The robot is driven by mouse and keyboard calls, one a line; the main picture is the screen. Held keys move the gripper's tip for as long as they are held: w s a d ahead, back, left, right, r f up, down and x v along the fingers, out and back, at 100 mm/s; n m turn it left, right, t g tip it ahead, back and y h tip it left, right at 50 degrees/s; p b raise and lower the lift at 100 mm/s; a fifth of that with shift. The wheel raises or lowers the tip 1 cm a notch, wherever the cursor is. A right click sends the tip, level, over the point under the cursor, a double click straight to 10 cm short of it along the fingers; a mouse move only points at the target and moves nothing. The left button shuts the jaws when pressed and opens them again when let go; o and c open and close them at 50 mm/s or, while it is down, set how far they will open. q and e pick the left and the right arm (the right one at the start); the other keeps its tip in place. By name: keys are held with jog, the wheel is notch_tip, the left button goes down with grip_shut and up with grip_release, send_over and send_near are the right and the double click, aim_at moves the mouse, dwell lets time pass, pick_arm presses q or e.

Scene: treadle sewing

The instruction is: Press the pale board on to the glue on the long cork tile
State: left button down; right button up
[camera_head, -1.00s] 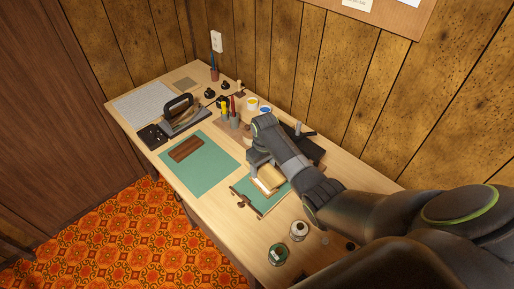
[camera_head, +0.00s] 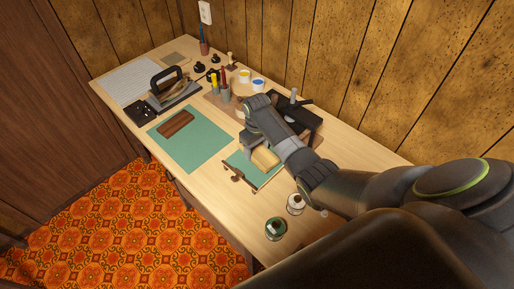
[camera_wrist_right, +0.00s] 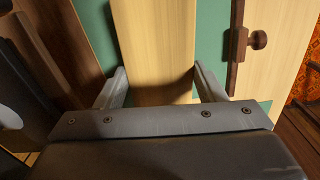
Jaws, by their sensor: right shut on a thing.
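The pale board (camera_head: 265,158) is over the small green mat with brown wooden edges (camera_head: 240,167). It also fills the middle of the right wrist view (camera_wrist_right: 155,50), running away between the fingers. My right gripper (camera_head: 254,146) is shut on the board, with one finger at each long side (camera_wrist_right: 160,88). I cannot make out the long cork tile or the glue; the board and gripper cover that area. Whether the board touches anything beneath is not clear. My left gripper is out of view.
A larger green mat (camera_head: 204,147) with a brown block (camera_head: 175,123) lies to the left. A dark machine (camera_head: 305,110) stands behind my right arm. Two small jars (camera_head: 295,204) (camera_head: 275,229) stand near the front. Pots and tools crowd the back.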

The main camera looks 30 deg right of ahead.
dwell(0.6)
jog(key=shift+f, duration=0.45)
dwell(1.4)
jog(key=shift+f, duration=0.1)
jog(key=o, duration=1.1)
